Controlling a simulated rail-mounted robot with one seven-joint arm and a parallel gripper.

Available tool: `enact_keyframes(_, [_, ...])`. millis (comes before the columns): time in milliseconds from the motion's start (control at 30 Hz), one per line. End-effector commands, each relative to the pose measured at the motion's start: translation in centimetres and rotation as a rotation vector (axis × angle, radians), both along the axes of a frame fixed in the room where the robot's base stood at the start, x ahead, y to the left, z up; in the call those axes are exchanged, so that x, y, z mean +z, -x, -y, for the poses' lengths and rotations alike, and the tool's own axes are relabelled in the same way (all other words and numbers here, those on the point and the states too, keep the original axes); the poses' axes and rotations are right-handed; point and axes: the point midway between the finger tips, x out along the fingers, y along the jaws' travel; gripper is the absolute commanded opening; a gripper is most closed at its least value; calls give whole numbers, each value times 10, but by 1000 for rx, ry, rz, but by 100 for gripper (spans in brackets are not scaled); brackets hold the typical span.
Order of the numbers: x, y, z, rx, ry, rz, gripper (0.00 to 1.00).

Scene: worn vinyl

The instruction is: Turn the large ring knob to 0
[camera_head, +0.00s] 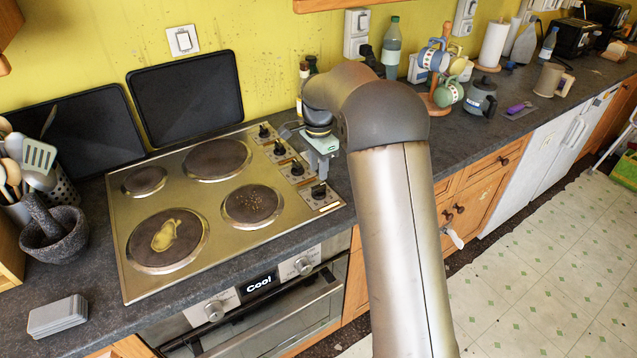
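The steel hob (190,225) has four round hotplates of different sizes and a column of black knobs along its right edge. The knobs run from the back knob (264,131), through the second (279,148) and third (297,168), to the front knob (318,191). Which one belongs to the large ring, and where each points, is too small to read. My gripper (322,174) reaches down over the front of this column, just above or at the front knob. Contact and finger opening cannot be made out.
A yellow spill (165,235) lies on the front left hotplate. Two oven knobs (213,311) (303,265) flank a display reading "Cool". Black panels (187,98) lean behind the hob. Bottles (304,80) and a mug tree (437,95) stand behind and right of my arm.

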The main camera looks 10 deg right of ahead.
Motion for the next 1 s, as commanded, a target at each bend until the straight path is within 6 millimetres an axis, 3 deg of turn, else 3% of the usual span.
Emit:
enact_keyframes(600, [-53, 1, 0, 0, -1, -1, 31])
enact_keyframes(1000, [-52, 0, 0, 1, 0, 0, 31])
